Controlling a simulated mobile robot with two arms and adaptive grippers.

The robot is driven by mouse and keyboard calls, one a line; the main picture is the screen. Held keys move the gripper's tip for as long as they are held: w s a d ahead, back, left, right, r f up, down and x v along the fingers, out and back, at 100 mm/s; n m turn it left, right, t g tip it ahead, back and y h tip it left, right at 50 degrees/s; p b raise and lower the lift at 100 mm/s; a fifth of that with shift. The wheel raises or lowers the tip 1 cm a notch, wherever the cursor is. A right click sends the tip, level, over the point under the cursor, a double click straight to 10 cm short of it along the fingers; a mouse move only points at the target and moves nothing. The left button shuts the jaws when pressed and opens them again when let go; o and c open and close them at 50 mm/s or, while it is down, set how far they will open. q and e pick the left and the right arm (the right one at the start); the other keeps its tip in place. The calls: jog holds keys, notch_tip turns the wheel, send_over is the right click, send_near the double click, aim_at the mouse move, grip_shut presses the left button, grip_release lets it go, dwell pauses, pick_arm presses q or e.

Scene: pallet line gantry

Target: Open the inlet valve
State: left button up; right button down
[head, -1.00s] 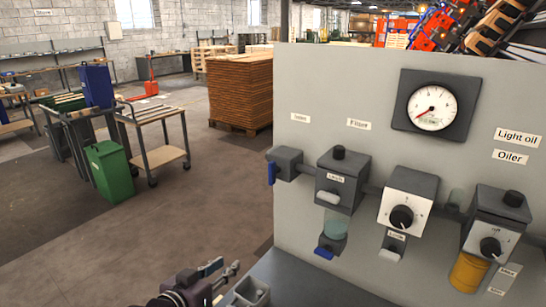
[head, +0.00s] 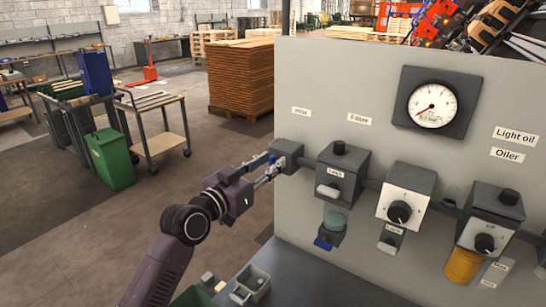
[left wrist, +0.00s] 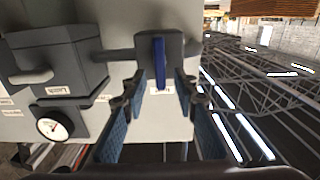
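The inlet valve (head: 287,153) is a small dark grey block at the left edge of the grey panel. My left gripper (head: 268,166) reaches up to the valve from the left. In the left wrist view its two blue-padded fingers (left wrist: 160,88) are apart, one on each side of the lever's lower end, with gaps visible. The gripper partly hides the lever in the head view. My right gripper is in neither view.
A filter unit (head: 341,172), a regulator with a black knob (head: 405,195) and an oiler (head: 490,220) sit right of the valve. A gauge (head: 433,105) is above them. Open floor lies left of the panel.

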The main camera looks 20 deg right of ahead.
pick_arm(q)
jog(key=shift+x, duration=0.9)
grip_shut()
